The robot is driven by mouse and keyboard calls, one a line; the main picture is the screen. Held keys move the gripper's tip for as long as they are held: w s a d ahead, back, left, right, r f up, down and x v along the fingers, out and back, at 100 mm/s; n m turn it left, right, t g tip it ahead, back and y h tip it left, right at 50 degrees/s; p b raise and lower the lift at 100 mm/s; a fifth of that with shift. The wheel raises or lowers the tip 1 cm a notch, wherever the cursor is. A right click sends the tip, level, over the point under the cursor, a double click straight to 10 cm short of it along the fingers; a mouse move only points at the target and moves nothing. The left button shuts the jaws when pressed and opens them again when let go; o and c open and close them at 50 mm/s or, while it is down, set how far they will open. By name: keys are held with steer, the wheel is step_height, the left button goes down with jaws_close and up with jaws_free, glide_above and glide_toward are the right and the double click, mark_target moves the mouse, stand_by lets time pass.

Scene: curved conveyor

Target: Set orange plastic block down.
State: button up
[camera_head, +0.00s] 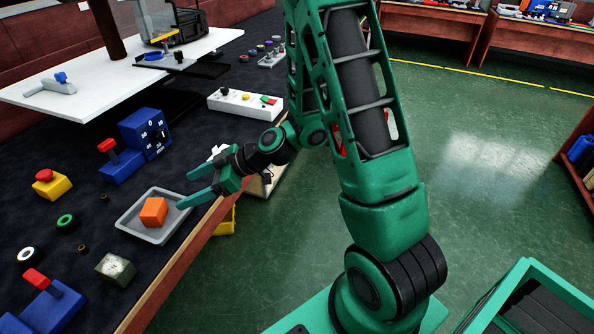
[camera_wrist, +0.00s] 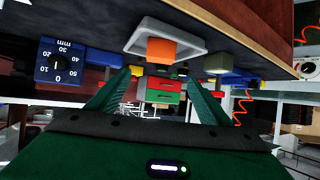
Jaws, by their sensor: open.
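The orange plastic block (camera_head: 153,212) rests in a shallow grey tray (camera_head: 143,236) on the dark bench top. My gripper (camera_head: 182,189) is open and empty. Its green fingertips are just right of the tray's upper right edge, apart from the block. In the wrist view, the orange block (camera_wrist: 161,50) lies in the light grey tray (camera_wrist: 196,42), beyond the two spread fingertips (camera_wrist: 161,80), with nothing between them.
A blue dial box (camera_head: 147,133) and a white button panel (camera_head: 243,103) stand behind the tray. Green floor (camera_head: 470,190) lies open beyond the bench's wooden edge.

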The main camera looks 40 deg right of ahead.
steer(key=shift+d, duration=0.1)
steer(key=s+d+r+m+g+h, duration=0.2)
steer(key=s+d+m+h, duration=0.2)
steer(key=s+d, duration=0.55)
steer(key=s+d+r+m+g+h, duration=0.2)
steer(key=s+d+r+m+h, duration=0.25)
steer(key=d, duration=0.75)
steer(key=s+d+r+m+g+h, duration=0.1)
steer(key=s+d+m, duration=0.3)
steer(key=s, duration=0.4)
steer(key=s+d+r+m+g, duration=0.1)
steer(key=s+d+r+m, duration=0.2)
steer(key=s+m, duration=0.2)
steer(key=s, duration=0.3)
steer(key=shift+s+d+r+g+h, duration=0.15)
steer(key=shift+d+g+h, duration=0.15)
steer(key=shift+d+h, duration=0.1)
